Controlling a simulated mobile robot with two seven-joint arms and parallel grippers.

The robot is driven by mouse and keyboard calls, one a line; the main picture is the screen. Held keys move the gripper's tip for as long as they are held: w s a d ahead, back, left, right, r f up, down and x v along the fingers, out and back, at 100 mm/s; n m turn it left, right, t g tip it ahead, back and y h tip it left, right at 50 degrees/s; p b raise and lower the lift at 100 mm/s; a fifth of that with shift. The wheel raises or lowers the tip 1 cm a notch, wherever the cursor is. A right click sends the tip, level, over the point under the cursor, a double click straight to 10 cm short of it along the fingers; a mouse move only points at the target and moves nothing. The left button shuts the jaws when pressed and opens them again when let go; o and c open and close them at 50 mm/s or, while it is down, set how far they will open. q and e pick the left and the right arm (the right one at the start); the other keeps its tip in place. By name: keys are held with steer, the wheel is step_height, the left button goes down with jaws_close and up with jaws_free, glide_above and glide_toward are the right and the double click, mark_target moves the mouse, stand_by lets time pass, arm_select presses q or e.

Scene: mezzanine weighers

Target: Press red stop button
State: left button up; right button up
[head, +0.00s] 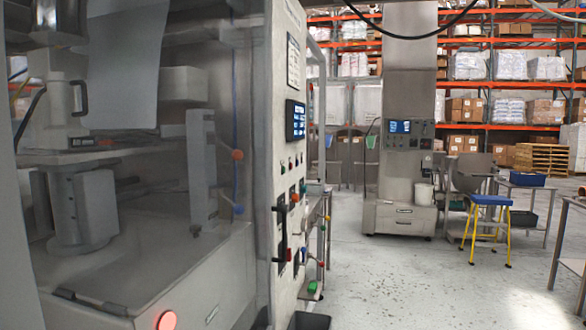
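A grey machine cabinet (262,130) fills the left and centre of the head view. Its narrow control face carries a small blue-lit screen (295,121) with several small coloured buttons (283,167) below it. Lower on this face is a red part (289,254) beside a black handle (281,232). A round, glowing red button or lamp (167,320) sits at the bottom of the machine's front, near the lower picture edge. I cannot tell which red part is the stop button. Neither of my grippers is in view.
A second machine (401,175) with blue screens stands further back. A blue-topped stool with yellow legs (490,200) and metal tables stand to its right. Orange racks (470,85) with boxes line the back. The grey floor (400,280) at the centre right is clear.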

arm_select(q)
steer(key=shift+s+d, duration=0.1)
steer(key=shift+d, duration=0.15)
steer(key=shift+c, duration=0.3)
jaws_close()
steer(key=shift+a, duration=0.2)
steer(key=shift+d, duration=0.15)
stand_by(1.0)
